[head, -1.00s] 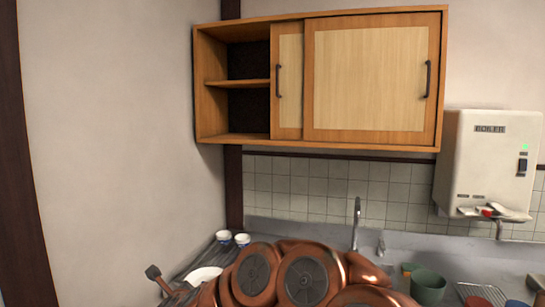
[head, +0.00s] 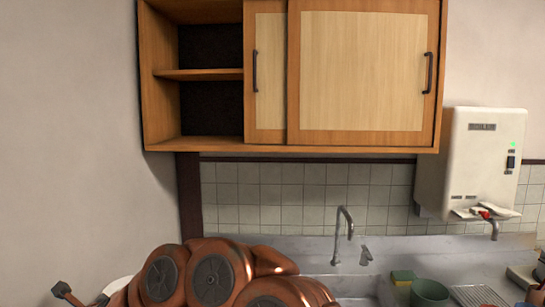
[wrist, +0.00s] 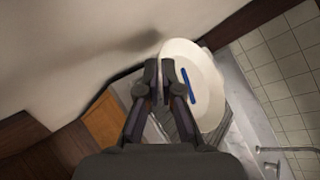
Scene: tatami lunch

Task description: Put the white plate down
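The white plate (wrist: 207,75) is in the wrist view, tilted, with a blue mark or object on its face. My gripper (wrist: 160,68) is shut on the plate's near rim, and the plate reaches out to the right of the fingers. In the head view only a small white part of the plate (head: 119,284) shows at the lower left, behind my copper-coloured arm. A grey surface lies beyond the plate in the wrist view; the gap between them cannot be told.
A wooden wall cabinet (head: 265,150) hangs above, its left shelves open and empty. A tap (head: 346,222) rises from the metal counter. A green pot (head: 430,292), a sponge (head: 403,276) and a wire rack (head: 474,295) stand right of it. A boiler (head: 482,155) hangs at right.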

